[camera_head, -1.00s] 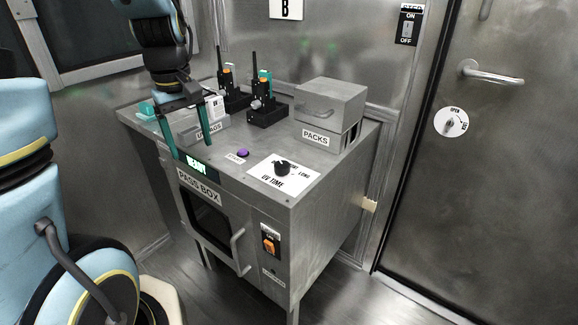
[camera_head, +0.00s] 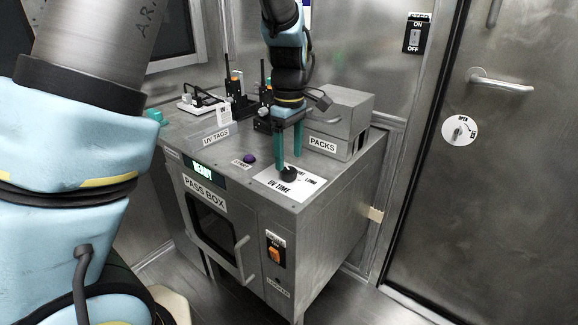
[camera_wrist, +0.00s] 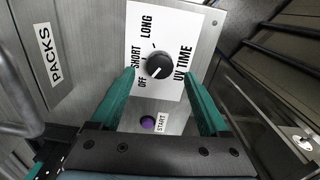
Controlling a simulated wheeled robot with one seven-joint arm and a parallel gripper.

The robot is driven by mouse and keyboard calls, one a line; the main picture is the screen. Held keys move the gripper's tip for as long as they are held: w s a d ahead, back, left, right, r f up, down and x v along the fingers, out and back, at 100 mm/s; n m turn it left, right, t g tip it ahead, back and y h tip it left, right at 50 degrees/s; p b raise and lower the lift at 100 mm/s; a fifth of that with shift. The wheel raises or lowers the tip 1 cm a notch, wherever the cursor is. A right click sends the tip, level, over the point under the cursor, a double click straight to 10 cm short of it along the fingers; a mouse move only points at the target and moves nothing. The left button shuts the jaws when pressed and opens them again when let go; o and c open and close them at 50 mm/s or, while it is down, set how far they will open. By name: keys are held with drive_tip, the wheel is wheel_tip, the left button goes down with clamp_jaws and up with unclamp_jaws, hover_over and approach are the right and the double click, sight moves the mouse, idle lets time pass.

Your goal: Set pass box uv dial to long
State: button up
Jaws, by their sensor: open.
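The UV dial is a black round knob (camera_head: 289,174) on a white plate marked UV TIME (camera_head: 279,189), on top of the pass box (camera_head: 205,195). In the wrist view the knob (camera_wrist: 158,66) has a white pointer line, and the plate reads OFF, SHORT and LONG. The line lies along the lower left to upper right direction; which mark it indicates I cannot tell for certain. My gripper (camera_head: 289,160) is open above the plate, its green fingers pointing down around the knob's sides. In the wrist view the fingers (camera_wrist: 165,78) lie either side of the knob, apart from it.
A purple START button (camera_head: 250,159) is left of the plate. A grey PACKS box (camera_head: 343,117) stands behind to the right. The UV TAGS holder (camera_head: 216,135) and radios (camera_head: 238,100) stand at the back left. The door handle (camera_head: 262,262) sticks out in front.

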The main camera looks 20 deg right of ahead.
sight(289, 170)
drive_tip(key=shift+f, duration=1.95)
drive_tip(key=shift+c, duration=0.2)
clamp_jaws()
